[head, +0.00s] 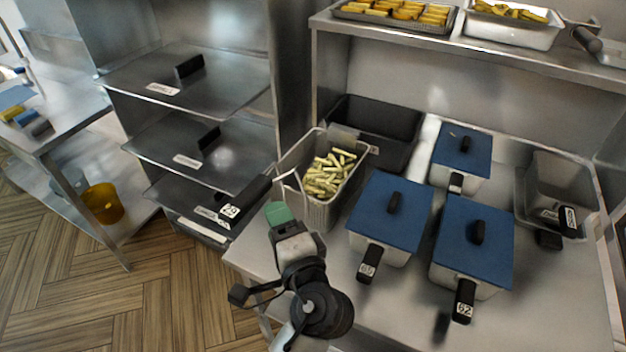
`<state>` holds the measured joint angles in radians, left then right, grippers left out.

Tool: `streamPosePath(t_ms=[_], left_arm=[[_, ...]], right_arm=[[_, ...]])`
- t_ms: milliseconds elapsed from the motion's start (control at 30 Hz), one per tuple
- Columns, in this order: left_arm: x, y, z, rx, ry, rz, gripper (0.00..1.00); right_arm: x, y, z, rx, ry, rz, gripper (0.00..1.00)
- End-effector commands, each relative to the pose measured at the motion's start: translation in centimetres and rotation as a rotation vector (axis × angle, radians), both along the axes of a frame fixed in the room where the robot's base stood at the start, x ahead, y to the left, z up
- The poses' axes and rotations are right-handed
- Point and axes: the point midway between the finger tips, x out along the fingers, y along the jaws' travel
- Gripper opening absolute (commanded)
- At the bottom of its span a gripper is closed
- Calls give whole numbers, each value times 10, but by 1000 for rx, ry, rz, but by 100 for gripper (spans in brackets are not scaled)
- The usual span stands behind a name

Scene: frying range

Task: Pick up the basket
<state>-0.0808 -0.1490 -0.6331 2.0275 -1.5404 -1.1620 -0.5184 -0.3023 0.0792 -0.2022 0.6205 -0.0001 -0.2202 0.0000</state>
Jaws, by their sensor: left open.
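The basket (318,214) is a light metal fry basket holding several pale yellow fries (328,175). It sits at the left end of the steel counter. Its black handle (252,191), with a white tag reading 29, sticks out to the lower left beyond the counter edge. My left gripper (279,214), with green fingertip pads, is open just right of the handle and in front of the basket. I cannot tell whether it touches either one. The gap between its fingers is hard to see from here. My right gripper is not in view.
Blue-lidded pans (407,213) with black handles stand right of the basket. A dark empty bin (392,125) is behind it, and another basket (562,180) is at the far right. A shelf (420,42) with food trays hangs above. Lidded drawers (205,155) stand left.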

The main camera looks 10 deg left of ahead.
Motion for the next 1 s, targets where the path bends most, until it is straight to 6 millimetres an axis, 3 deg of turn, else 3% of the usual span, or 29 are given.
streamPosePath(t_ms=[100, 367, 633, 1000], left_arm=[[18, 12, 2, 2, -3, 1, 55], [37, 24, 2, -1, -1, 0, 55], [70, 43, 7, 1, 2, 1, 55], [78, 48, 7, -2, 3, -1, 52]], right_arm=[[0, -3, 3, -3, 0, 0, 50], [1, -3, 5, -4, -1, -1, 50], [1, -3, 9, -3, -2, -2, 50], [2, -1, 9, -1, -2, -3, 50]])
